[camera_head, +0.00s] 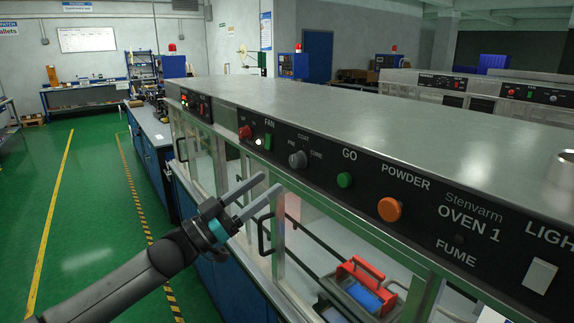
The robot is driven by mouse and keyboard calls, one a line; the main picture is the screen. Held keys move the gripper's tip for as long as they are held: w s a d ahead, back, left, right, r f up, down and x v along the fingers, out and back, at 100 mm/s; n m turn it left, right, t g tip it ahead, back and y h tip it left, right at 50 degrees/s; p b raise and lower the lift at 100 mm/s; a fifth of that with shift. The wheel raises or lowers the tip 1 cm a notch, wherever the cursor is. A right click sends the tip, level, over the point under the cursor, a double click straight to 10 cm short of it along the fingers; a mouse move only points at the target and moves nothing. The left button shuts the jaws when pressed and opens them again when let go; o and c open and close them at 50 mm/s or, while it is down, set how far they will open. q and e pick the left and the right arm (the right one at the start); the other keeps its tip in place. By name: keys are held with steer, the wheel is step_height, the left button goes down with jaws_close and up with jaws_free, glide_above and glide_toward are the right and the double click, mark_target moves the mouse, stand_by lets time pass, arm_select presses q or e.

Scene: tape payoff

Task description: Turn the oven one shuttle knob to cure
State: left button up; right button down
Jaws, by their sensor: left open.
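The oven one control panel (400,190) runs along the upper front edge of the long metal oven. The shuttle knob (297,160) is a grey knob on it, with PRE at its left, COAT above and CURE at its right. Its exact pointing direction is too small to tell. My left gripper (270,190) is open and empty, its two grey fingers reaching up and right, below and left of the knob. The fingertips appear apart from the knob. My right gripper is not in view.
Close by on the panel are a red button (244,132), a green GO button (344,180) and an orange POWDER knob (389,209). Black door handles (265,236) stick out below. A red-handled carrier (355,280) sits inside the oven. The green floor at left is clear.

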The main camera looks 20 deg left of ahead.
mark_target(292, 164)
arm_select(q)
steer(key=p+x, duration=0.1)
steer(key=x, duration=0.6)
steer(key=shift+f, duration=0.1)
steer(key=shift+c, duration=0.4)
jaws_close()
